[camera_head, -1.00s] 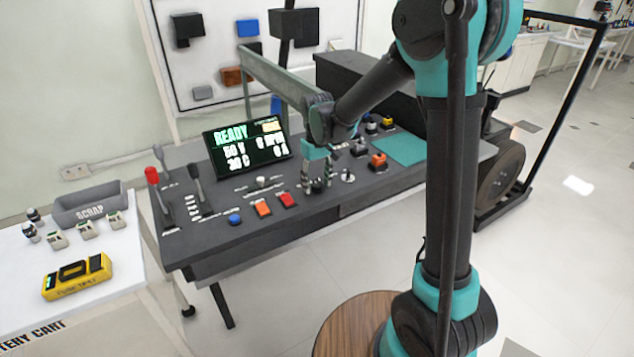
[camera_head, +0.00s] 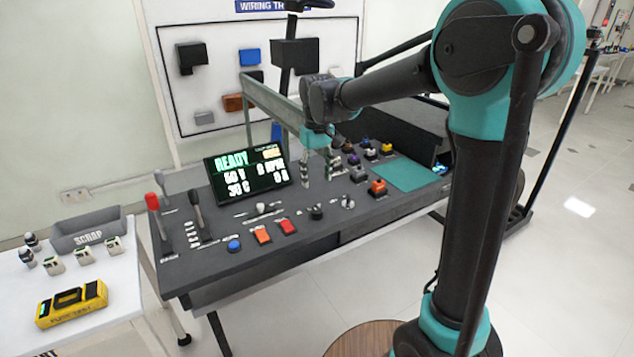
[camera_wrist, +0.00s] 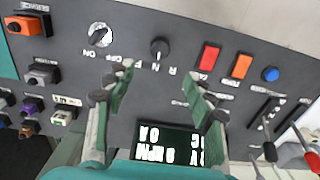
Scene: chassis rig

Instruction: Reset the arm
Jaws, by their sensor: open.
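My gripper (camera_head: 318,180) is open and empty, pointing down above the dark console (camera_head: 215,265). In the wrist view my gripper (camera_wrist: 157,85) has its two green-and-grey fingers spread apart with nothing between them. The F-N-R knob (camera_wrist: 160,47) shows just past the fingertips, and also in the head view (camera_head: 316,212). The ON/OFF knob (camera_wrist: 100,35) is beside it. The fingers appear clear of the controls. The display (camera_head: 248,172) behind the gripper reads READY.
Red and orange buttons, a blue button (camera_head: 234,245) and two levers (camera_head: 196,208) are on the console's left half. A white cart (camera_head: 100,310) with a yellow meter (camera_head: 72,303) and a scrap bin (camera_head: 90,230) stands left. A grey rail (camera_head: 275,98) rises behind the gripper.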

